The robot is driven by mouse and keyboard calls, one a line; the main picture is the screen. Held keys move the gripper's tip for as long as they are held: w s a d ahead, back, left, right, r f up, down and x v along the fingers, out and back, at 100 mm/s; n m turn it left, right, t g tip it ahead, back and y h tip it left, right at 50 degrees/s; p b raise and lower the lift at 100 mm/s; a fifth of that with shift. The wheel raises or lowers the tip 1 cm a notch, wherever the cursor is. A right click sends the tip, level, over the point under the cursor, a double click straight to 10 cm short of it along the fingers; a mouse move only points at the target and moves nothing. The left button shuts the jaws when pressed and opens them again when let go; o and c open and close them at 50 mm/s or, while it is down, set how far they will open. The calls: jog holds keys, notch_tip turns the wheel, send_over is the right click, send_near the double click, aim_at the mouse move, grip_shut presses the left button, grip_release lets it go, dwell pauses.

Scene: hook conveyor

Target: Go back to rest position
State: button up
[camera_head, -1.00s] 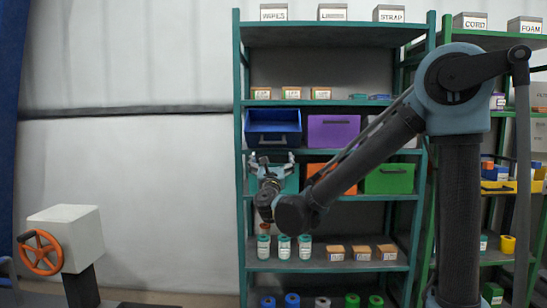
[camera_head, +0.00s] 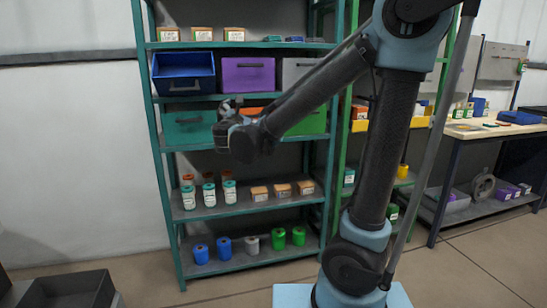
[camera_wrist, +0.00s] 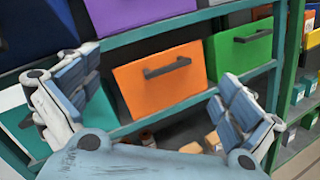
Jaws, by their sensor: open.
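My gripper (camera_wrist: 160,105) is open and empty in the wrist view, with its two blue-padded fingers spread wide. Beyond it, an orange bin (camera_wrist: 160,82) with a dark handle faces the camera, apart from the fingers. In the head view my gripper (camera_head: 228,108) is folded near the shelf front, partly hidden by my own wrist. My arm bends down from the tall column on the right toward the shelf.
A teal shelf (camera_head: 160,130) holds a blue bin (camera_head: 183,72), a purple bin (camera_head: 248,75), a green bin (camera_head: 308,122), jars, boxes and spools. A workbench (camera_head: 487,128) stands right. A dark box (camera_head: 65,292) is low left. Floor (camera_head: 150,275) shows in front.

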jog(key=s+d+f+m+g+h, duration=0.25)
jog(key=d+f+m, duration=0.2)
jog(key=d, duration=0.55)
jog(key=s+d+f+m+g+h, duration=0.15)
jog(key=d+f+m+g, duration=0.3)
jog(key=d, duration=0.45)
jog(key=s+d+f+m+g+h, duration=0.1)
jog(key=s+d+f+m+g, duration=0.25)
jog(key=d, duration=0.65)
jog(key=s+d+f+m+g+y, duration=0.25)
jog(key=s+d+f+m, duration=0.35)
jog(key=s+f+m, duration=0.35)
jog(key=s+a+f+m+g+y, duration=0.1)
jog(key=s+f+m+g+y, duration=0.1)
jog(key=s, duration=0.4)
jog(key=s+a+f+m+g+y, duration=0.1)
jog(key=s+a+f+m+y, duration=0.1)
jog(key=s+f+m, duration=0.3)
jog(key=shift+s+a+g, duration=0.25)
jog(key=shift+s+g, duration=0.15)
jog(key=shift+s, duration=0.3)
jog(key=shift+f, duration=0.1)
jog(key=shift+w+f, duration=0.2)
jog(key=shift+w, duration=0.25)
